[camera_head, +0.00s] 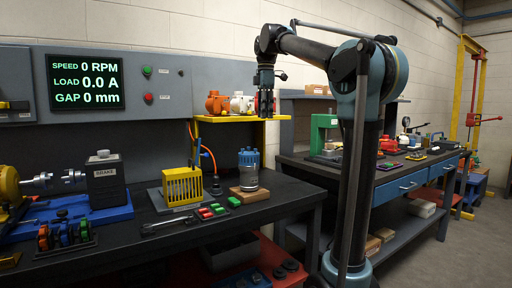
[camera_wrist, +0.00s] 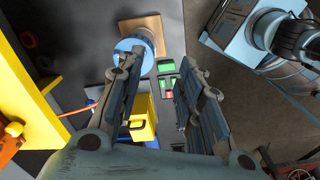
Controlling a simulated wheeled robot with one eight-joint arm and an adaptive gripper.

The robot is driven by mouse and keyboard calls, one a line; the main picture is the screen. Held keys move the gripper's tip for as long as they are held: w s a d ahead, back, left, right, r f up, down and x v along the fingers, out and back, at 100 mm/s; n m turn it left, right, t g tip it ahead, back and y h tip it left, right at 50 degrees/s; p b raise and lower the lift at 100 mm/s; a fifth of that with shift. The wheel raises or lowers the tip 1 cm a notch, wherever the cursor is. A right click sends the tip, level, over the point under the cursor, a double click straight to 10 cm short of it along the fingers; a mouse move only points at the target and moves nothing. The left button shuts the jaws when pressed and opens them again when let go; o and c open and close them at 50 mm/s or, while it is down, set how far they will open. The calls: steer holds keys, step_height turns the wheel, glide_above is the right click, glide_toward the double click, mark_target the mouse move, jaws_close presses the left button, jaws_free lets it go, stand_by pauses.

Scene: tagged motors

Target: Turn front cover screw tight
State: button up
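A blue-topped motor with a grey lower body (camera_head: 249,171) stands upright on a wooden block (camera_head: 250,194) near the bench's right end. The motor also shows beyond my fingers in the wrist view (camera_wrist: 136,45). A front cover screw cannot be made out on it.
A yellow shelf (camera_head: 238,119) with several small motors is close to my gripper. A yellow slotted box (camera_head: 183,186), red and green tags (camera_head: 211,211) and a wrench (camera_head: 168,225) lie left of the motor. The display (camera_head: 86,82) reads 0 RPM, 0.0 A, 0 mm.

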mark_target(255, 150)
steer(key=w+a+r+n, duration=0.3)
steer(key=a+r, duration=0.1)
step_height(255, 150, down, 18)
steer(key=shift+s+r, duration=0.15)
stand_by(0.6)
jaws_close()
